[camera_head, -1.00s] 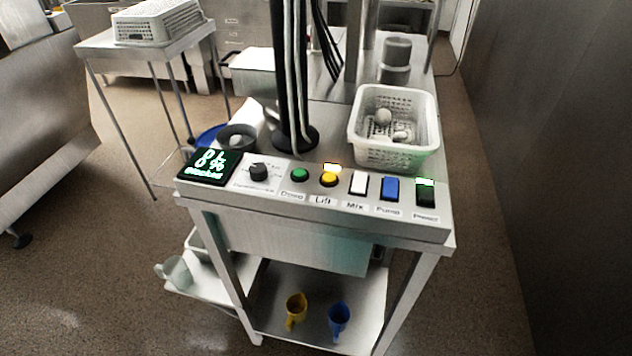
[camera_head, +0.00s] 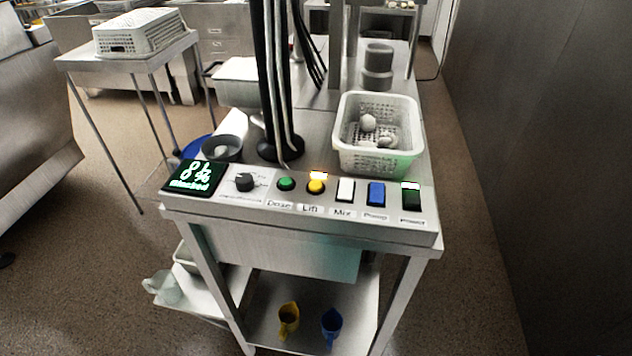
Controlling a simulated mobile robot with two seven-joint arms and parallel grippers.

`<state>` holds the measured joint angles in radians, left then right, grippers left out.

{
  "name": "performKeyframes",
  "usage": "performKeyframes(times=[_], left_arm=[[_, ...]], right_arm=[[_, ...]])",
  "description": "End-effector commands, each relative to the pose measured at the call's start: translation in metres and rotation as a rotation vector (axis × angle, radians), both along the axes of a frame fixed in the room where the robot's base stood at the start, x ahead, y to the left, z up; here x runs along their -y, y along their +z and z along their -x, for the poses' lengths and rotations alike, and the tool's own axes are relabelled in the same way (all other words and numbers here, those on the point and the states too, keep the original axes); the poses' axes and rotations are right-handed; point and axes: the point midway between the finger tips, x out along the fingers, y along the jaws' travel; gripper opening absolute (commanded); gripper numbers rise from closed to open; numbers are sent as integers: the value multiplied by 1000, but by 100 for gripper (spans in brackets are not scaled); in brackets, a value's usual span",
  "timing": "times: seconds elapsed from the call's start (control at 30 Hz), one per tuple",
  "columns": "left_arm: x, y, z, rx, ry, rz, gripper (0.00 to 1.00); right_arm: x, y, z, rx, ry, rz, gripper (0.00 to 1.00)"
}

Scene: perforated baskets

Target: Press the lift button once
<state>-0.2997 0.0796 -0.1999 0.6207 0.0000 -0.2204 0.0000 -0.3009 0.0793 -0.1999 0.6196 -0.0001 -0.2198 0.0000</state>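The lift button (camera_head: 316,187) is a round yellow button on the sloped front panel (camera_head: 330,224) of a steel machine table, with the label "Lift" below it and a lit orange-white lamp (camera_head: 318,175) just above it. A green round button marked "Dose" (camera_head: 286,184) is to its left. A white switch marked "Mix" (camera_head: 345,190) is to its right. Neither of my grippers shows in the head view, and nothing covers the button.
A blue switch (camera_head: 376,194), a black lit switch (camera_head: 410,196), a knob (camera_head: 244,182) and a display (camera_head: 196,177) share the panel. A white perforated basket (camera_head: 376,161) stands behind it. Yellow (camera_head: 288,319) and blue (camera_head: 331,326) jugs stand on the lower shelf.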

Motion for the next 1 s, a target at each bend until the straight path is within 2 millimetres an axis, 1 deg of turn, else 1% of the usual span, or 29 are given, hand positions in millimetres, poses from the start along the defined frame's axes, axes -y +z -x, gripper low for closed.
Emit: performKeyframes(times=[0.03, 0.1, 0.13, 1.0], left_arm=[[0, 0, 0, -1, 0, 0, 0], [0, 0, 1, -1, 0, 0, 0], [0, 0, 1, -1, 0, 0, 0], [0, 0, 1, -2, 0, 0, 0]], right_arm=[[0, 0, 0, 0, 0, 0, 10], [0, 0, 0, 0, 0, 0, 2], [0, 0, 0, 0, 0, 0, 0], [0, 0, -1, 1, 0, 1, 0]])
